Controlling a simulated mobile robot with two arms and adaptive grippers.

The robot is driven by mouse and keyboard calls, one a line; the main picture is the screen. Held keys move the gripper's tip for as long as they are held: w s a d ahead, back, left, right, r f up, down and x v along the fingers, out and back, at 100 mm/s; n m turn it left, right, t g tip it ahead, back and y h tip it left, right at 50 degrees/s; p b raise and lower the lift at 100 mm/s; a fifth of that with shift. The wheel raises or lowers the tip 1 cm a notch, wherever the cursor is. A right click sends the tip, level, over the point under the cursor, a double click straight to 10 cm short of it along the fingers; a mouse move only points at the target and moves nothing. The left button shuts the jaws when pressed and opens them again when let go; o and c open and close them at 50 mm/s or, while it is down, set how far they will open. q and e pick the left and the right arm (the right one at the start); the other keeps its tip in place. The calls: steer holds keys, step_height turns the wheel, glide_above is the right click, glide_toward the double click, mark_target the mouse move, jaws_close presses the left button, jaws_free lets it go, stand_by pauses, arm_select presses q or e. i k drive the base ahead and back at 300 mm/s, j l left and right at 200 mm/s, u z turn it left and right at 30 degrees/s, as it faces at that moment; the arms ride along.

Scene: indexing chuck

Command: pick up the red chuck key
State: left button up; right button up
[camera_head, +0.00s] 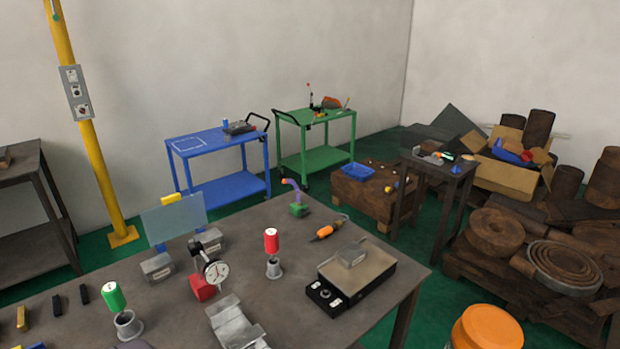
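A red upright cylinder with a white mark (271,240), which fits the red chuck key, stands in a small grey metal holder (274,268) near the middle of the table. Its lower end is hidden in the holder. A similar green cylinder (114,296) stands, slightly tilted, in another grey holder (128,326) at the front left. Neither of my grippers shows in the head view.
The dark table (170,312) also carries a dial gauge on a red base (204,287), a clear panel (174,219), grey metal blocks (234,324), a black-sided box (352,288) and an orange-handled tool (326,231). Bare tabletop lies around the red cylinder's holder.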

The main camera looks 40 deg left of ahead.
mark_target(271, 236)
steer(key=u, duration=1.7)
